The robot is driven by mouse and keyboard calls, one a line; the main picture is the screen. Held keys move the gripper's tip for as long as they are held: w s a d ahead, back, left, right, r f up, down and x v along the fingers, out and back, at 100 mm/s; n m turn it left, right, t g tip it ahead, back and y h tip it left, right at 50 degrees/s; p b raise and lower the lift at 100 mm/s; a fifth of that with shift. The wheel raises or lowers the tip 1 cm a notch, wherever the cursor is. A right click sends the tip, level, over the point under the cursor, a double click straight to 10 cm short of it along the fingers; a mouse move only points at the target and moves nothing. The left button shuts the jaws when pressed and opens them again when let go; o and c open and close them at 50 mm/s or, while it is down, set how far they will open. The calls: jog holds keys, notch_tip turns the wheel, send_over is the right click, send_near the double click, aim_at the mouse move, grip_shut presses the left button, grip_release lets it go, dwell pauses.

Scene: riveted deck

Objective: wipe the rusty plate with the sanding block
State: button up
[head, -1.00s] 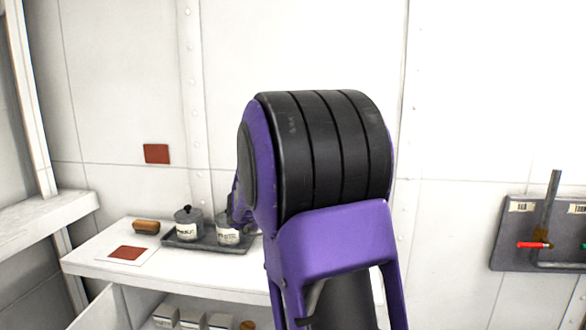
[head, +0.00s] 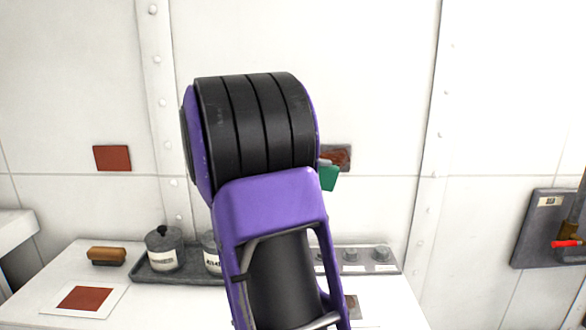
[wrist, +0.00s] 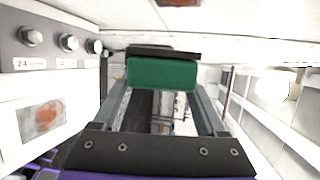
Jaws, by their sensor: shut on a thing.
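The sanding block is a green block with a dark face (wrist: 162,73). My gripper (wrist: 163,85) is shut on it in the wrist view. In the head view, the green block (head: 328,178) shows just right of my arm, and the gripper itself is hidden behind the arm. A rusty brown plate (head: 340,155) is on the white wall just above the block, partly covered by my arm. Its lower edge seems to show at the top of the wrist view (wrist: 178,3). I cannot tell whether block and plate touch.
A knob panel (head: 382,255) stands at the counter's back, above another rust-marked plate (head: 351,307). A tray (head: 150,275) with lidded pots (head: 164,250), a brown brush-like block (head: 106,256) and a red-brown square (head: 86,298) are left. Another square (head: 112,158) is on the wall.

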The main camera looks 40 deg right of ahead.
jog(key=shift+w+d, duration=0.15)
jog(key=shift+w, duration=0.6)
jog(key=shift+w+d+p, duration=1.25)
jog(key=shift+w+d, duration=0.55)
jog(key=shift+w, duration=0.3)
jog(key=shift+w+d+p, duration=0.55)
jog(key=shift+w, duration=0.1)
